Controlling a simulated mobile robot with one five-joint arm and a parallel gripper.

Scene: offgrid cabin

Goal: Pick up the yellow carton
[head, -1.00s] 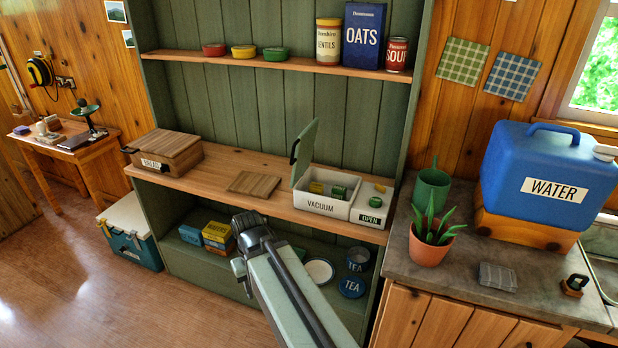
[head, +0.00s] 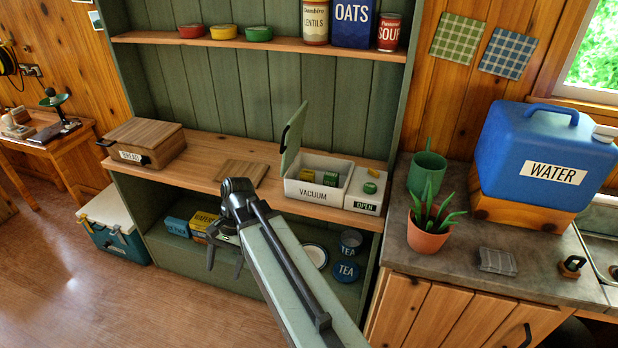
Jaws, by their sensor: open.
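On the lower shelf a yellow carton (head: 203,221), with lettering on it, stands beside a blue box, partly hidden by my arm. A smaller yellow block (head: 307,175) lies in the white vacuum box (head: 310,194) on the middle shelf, beside a green and yellow one. I cannot tell which is the task's carton. My gripper (head: 224,264) is open and empty, its fingers pointing down in front of the lower shelf. It appears just right of and below the lettered carton in the picture, and left of and below the vacuum box.
The vacuum box's lid (head: 293,137) stands raised at its left. A bread box (head: 145,146) and a wooden board (head: 240,173) share the shelf. Tea tins (head: 345,271) stand low, right of my arm. A cooler (head: 112,228) is on the floor at left, beside clear floor.

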